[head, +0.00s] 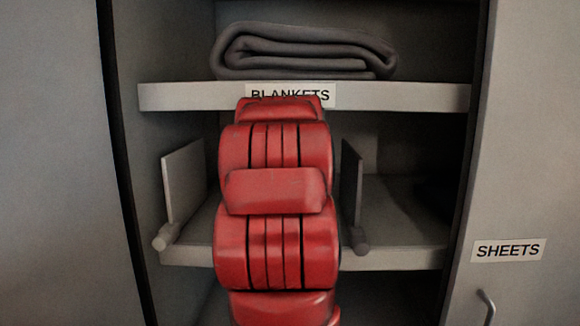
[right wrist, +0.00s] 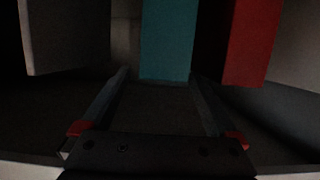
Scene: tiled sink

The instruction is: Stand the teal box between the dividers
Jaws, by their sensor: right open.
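The teal box (right wrist: 167,40) stands upright on the shelf in the right wrist view, its top cut off by the frame. My right gripper (right wrist: 158,76) is open and empty, its fingertips at either side of the box's lower edge. I cannot tell whether they touch it. The light left divider (head: 183,182) shows in the head view, and a pale panel (right wrist: 65,35) left of the box looks like it. The dark right divider (head: 351,182) stands at the other side. My red arm hides the teal box and my right gripper in the head view. My left gripper is not in view.
The middle shelf (head: 405,258) has clear room right of the dark divider. Above is the upper shelf (head: 410,97) with a folded grey blanket (head: 300,52). A door labelled SHEETS (head: 530,160) is at the right.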

